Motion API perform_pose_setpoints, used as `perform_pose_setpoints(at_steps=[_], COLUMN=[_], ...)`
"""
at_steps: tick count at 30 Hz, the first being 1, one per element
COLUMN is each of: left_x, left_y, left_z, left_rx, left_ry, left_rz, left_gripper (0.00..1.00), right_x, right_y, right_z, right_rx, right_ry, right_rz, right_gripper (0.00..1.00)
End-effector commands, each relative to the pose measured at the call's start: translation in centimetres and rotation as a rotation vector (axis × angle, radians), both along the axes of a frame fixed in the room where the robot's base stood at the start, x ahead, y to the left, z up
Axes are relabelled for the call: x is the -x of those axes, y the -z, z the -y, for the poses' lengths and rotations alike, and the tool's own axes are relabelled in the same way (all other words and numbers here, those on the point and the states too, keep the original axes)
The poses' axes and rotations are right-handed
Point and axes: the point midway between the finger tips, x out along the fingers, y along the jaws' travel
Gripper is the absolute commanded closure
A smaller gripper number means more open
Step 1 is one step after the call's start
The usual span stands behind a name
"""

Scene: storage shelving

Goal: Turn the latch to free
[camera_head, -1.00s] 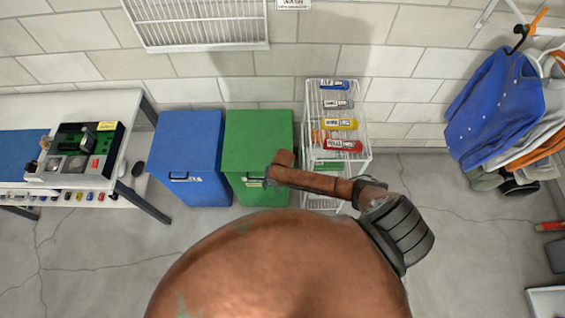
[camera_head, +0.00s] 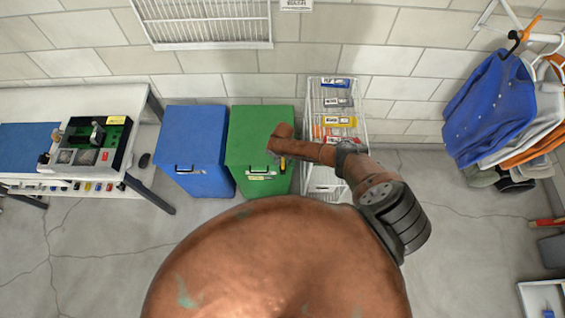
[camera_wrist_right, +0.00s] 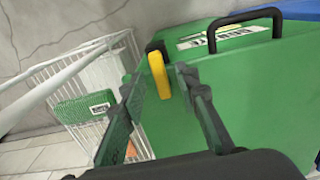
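The yellow latch (camera_wrist_right: 158,72) is on the front of the green bin (camera_wrist_right: 260,100), near the top edge and beside a black handle (camera_wrist_right: 245,22). In the head view a small bit of the latch (camera_head: 282,163) shows at the front of the green bin (camera_head: 255,120), next to my right gripper (camera_head: 280,146). In the wrist view my right gripper (camera_wrist_right: 158,78) is open, with one finger on each side of the latch. I cannot tell whether either finger touches it. My left gripper is not in view.
A blue bin (camera_head: 190,135) stands left of the green bin. A white wire rack (camera_head: 318,100) with several labelled boxes stands close on the right. A table (camera_head: 140,100) with an equipment tray is at left; clothes (camera_head: 490,105) hang at right.

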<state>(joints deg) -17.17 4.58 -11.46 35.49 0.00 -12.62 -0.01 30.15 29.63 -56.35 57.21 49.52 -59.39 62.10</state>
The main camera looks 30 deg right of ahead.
Motion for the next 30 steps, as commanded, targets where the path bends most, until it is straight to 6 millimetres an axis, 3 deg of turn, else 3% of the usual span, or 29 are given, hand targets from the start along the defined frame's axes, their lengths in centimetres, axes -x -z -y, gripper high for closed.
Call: perform_pose_setpoints(at_steps=[11, 24, 30], left_x=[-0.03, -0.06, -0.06], left_y=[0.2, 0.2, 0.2], left_z=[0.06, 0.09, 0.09], left_rx=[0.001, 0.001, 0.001], left_ry=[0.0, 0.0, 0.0], left_rz=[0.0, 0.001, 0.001], left_gripper=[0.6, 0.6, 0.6], right_x=[-0.09, -0.06, -0.06], right_y=[0.69, 0.69, 0.7], right_z=[0.02, 0.03, 0.03], right_rx=[0.0, 0.0, 0.0], right_ry=[-0.001, -0.001, -0.001], right_rz=[0.002, 0.002, 0.002], right_gripper=[0.71, 1.0, 1.0])
